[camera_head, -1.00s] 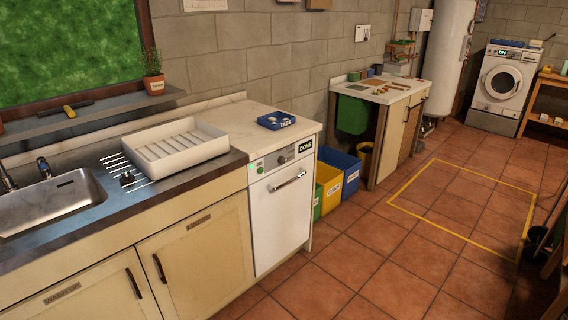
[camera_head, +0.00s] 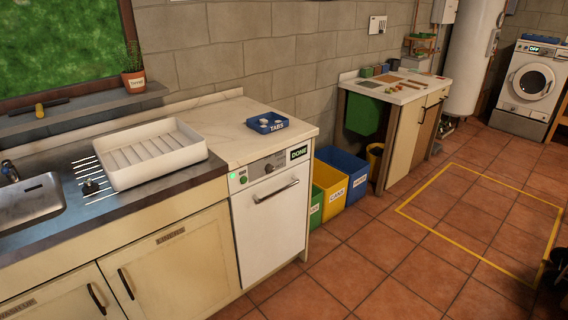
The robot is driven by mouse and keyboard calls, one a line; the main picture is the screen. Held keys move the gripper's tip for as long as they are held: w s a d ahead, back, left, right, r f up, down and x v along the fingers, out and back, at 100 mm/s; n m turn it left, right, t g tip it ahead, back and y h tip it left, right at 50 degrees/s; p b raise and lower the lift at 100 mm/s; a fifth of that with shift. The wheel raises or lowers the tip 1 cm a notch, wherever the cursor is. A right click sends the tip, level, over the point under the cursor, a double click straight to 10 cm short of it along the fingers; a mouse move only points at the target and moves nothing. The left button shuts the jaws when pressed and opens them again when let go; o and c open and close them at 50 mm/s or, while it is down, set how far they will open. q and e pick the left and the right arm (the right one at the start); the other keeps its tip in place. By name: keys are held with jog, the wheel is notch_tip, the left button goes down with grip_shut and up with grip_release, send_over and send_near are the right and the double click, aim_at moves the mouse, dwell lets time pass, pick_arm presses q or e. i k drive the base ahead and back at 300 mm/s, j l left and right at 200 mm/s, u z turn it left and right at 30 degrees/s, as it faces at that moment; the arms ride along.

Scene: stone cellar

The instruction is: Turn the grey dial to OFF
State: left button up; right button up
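A white dishwasher (camera_head: 272,222) stands at the right end of the sink counter. Its front panel has a small dark-looking dial (camera_head: 268,168), a green light at the left and a display (camera_head: 299,153) that reads DONE. The dial is too small to read its setting or be sure of its colour. The dishwasher door is shut, with a bar handle (camera_head: 277,191) across it. A white washing machine (camera_head: 531,88) stands at the far right, with a display (camera_head: 534,49) that seems to read OFF. Neither of my grippers is in view.
A white rack (camera_head: 152,153) and a blue TABS tray (camera_head: 268,123) sit on the counter, left and above the dishwasher. Coloured bins (camera_head: 335,182) stand right of it. A workbench (camera_head: 397,125) is beyond. The tiled floor (camera_head: 345,275) in front is clear.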

aim_at(269, 168)
jog(key=i+l, duration=0.25)
jog(key=i+l+u, duration=0.1)
jog(key=i+l, duration=0.15)
jog(key=l, duration=0.2)
jog(key=i+l, duration=0.2)
jog(key=l, duration=0.15)
jog(key=i+l+u, duration=0.1)
jog(key=i+l, duration=0.15)
jog(key=l, duration=0.15)
jog(key=i+l, duration=0.2)
jog(key=l, duration=0.15)
jog(key=i+l+u, duration=0.1)
jog(key=i+l, duration=0.15)
jog(key=l, duration=0.15)
jog(key=i+l, duration=0.2)
jog(key=l, duration=0.2)
